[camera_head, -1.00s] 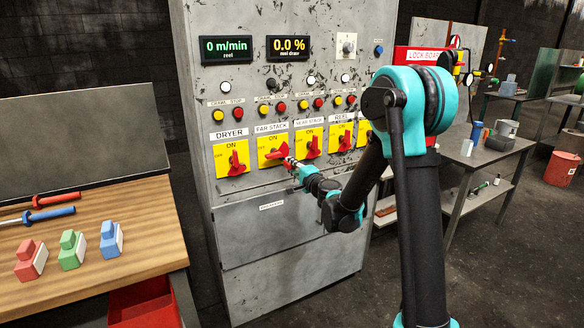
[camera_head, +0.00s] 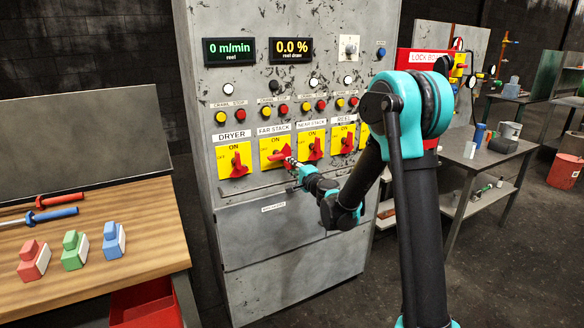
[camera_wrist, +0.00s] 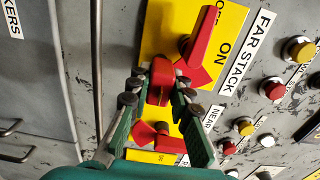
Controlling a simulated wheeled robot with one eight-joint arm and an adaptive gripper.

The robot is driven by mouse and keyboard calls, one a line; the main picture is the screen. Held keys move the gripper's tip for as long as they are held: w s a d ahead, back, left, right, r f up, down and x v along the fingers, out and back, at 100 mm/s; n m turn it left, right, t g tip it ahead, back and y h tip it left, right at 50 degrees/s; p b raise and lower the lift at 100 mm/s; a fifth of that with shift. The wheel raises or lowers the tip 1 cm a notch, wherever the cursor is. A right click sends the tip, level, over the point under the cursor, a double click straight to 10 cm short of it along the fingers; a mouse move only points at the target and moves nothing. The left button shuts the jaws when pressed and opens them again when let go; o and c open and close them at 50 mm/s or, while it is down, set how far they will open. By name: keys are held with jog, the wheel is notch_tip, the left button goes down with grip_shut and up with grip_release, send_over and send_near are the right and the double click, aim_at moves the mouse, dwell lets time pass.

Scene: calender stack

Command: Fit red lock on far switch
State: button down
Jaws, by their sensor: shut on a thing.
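My gripper (camera_wrist: 160,91) is shut on a red lock (camera_wrist: 159,80) at the far stack panel, also seen in the head view (camera_head: 291,163). The far switch (camera_wrist: 202,45) has a red handle on a yellow plate under the FAR STACK label. Its handle points to the OFF side, while the neighbouring handles stand toward ON. In the wrist view the lock overlaps the lower left of the switch's base. I cannot tell whether it touches the switch. In the head view my gripper tip partly hides the switch (camera_head: 278,155).
The near stack switch (camera_head: 315,149) sits close on the right and the dryer switch (camera_head: 237,165) on the left. Push buttons line the panel above. A wooden bench (camera_head: 130,262) with coloured blocks stands at left. A red lock board (camera_head: 420,60) stands behind my arm.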

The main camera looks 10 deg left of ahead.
jog(key=shift+w+a, duration=0.15)
jog(key=shift+w, duration=0.1)
jog(key=c, duration=0.9)
grip_release()
jog(key=shift+s, duration=0.1)
jog(key=shift+v, duration=3.45)
